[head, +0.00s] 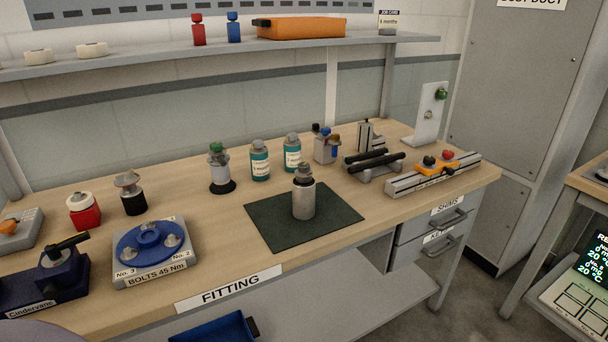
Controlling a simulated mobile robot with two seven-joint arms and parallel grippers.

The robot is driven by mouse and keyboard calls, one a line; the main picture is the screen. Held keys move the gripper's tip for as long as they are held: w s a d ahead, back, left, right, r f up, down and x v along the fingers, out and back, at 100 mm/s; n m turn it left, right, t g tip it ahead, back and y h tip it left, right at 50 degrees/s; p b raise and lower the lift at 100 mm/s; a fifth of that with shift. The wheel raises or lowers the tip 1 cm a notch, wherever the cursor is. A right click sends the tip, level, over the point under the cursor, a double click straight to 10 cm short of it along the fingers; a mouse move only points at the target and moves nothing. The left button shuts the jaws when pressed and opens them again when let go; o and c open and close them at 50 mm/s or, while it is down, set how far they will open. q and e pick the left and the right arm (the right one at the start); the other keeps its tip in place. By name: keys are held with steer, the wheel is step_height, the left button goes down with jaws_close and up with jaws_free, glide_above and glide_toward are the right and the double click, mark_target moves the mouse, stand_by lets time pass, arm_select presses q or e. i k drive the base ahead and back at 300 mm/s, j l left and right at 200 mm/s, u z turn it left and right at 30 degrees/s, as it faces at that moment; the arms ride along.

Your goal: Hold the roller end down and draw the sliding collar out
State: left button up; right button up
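A grey metal cylinder (304,200) stands upright on a dark green mat (262,222) in the middle of the bench. It has a narrower, darker stepped top. I cannot tell from this view which part of it, if any, is the roller end or the sliding collar. Two black bars (374,160) lie across a grey stand towards the back right. Neither of my grippers is in view.
A blue bolt fixture (150,240) and a blue vice (60,272) are at left. A rail with orange clamp (436,168) is at right. A shelf (240,46) runs above.

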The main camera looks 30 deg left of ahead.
mark_target(301, 177)
steer(key=i+l, duration=0.4)
steer(key=i, duration=0.15)
steer(key=i+l, duration=0.4)
steer(key=i, duration=0.15)
steer(key=i+u, duration=0.15)
steer(key=u, duration=1)
